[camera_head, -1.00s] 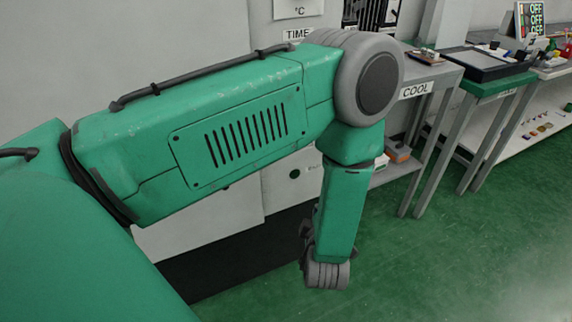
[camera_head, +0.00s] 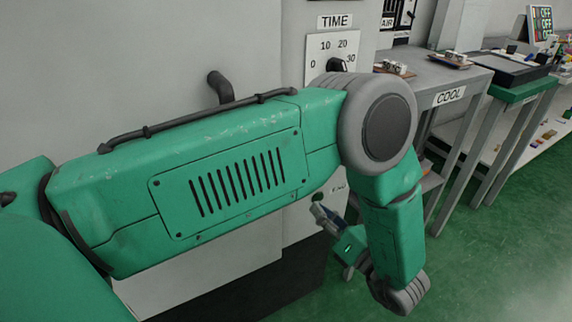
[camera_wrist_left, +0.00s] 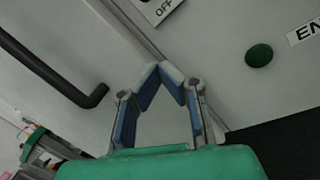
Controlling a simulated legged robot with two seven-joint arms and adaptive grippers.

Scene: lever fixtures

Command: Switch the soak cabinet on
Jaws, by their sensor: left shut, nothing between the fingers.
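The pale grey cabinet (camera_head: 120,60) fills the left and middle of the head view. A TIME sign and a dial plate (camera_head: 322,52) with a black knob (camera_head: 337,65) are on its front. In the left wrist view, a plate reading OFF (camera_wrist_left: 160,8) is at the top edge, partly cut off. A green round button (camera_wrist_left: 259,55) sits beside a label starting "EN". My left gripper (camera_wrist_left: 172,68) is shut and empty, its blue-padded fingertips meeting in front of the cabinet face, left of the button. It shows small and partly behind my arm in the head view (camera_head: 322,214).
A dark bent handle (camera_head: 218,87) sticks out from the cabinet; it also shows in the left wrist view (camera_wrist_left: 75,92). A grey table (camera_head: 455,85) labelled COOL and a green-topped table (camera_head: 530,86) stand at the right. Green floor (camera_head: 490,270) is clear at lower right.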

